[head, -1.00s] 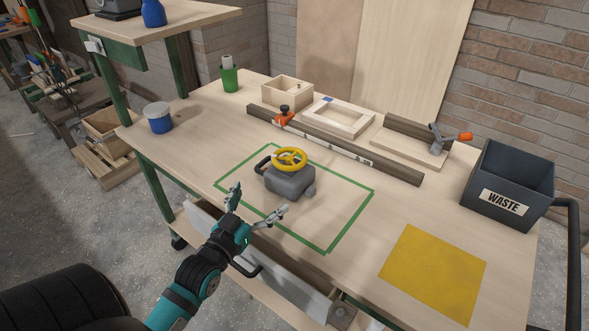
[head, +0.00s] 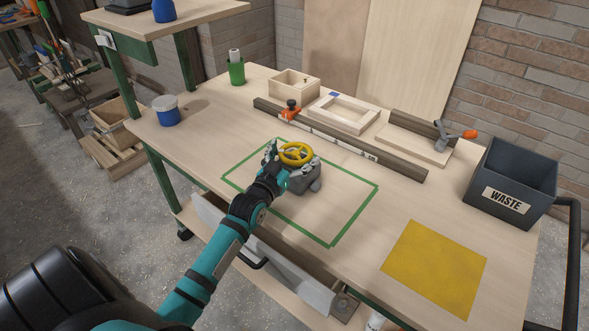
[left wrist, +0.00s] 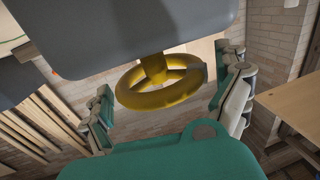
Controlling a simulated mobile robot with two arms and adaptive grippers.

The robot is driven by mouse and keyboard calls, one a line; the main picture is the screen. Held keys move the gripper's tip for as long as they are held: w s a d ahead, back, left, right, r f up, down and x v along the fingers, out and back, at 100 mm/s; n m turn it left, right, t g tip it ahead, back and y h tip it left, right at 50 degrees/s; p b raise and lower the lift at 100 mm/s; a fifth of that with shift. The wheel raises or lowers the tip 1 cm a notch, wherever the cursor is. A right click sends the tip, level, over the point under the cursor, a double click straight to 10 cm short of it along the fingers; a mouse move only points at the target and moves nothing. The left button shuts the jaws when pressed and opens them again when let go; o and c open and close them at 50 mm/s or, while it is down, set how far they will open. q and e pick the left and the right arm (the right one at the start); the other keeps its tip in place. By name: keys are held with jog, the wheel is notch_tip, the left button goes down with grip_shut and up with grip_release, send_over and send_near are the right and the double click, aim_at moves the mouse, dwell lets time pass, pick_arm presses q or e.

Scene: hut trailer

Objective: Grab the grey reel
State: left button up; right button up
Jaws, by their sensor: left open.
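The grey reel (head: 304,183) is a rounded grey body with a yellow wheel (head: 296,154) on top. It sits on the workbench inside a green taped rectangle (head: 346,223). My left gripper (head: 288,162) is at the reel's near left side, open, and hides part of the grey body. In the left wrist view the yellow wheel (left wrist: 160,88) shows between the two spread fingers (left wrist: 168,82), with a large grey surface (left wrist: 140,30) above it. I cannot tell whether a finger touches the reel. My right gripper is not in view.
Behind the reel lie a long dark beam (head: 400,166) with an orange clamp (head: 290,109), a wooden frame (head: 342,114) and an open box (head: 293,84). A waste bin (head: 511,183) stands at right, near a yellow square (head: 435,268). The bench between is clear.

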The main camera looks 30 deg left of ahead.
pick_arm(q)
jog(key=shift+w+f, duration=0.1)
jog(key=shift+w, duration=0.7)
jog(key=c, duration=1.5)
